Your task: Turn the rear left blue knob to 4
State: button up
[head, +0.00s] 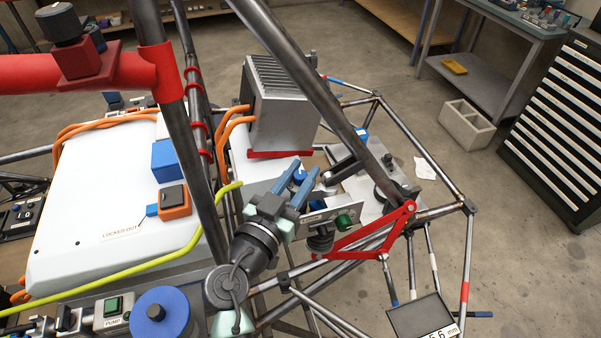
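My gripper (304,168) is in the middle of the head view, its two blue-grey fingers spread apart and pointing up and away over the chassis. A small blue round part (300,175), which looks like a blue knob, shows between and beyond the fingers, in front of the finned grey box. The fingers partly hide it, and I cannot tell whether they touch it. Its pointer and any numbers are not readable. A larger blue round knob (155,311) sits at the lower left, close to the camera and well apart from my gripper.
The finned grey box (283,105) stands behind my gripper. Steel tubes cross the view, one diagonally just right of the gripper. A red bracket (375,240) and a green button (343,221) are to the right. A yellow-green hose (130,265) crosses the white case (95,200).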

grip_shut()
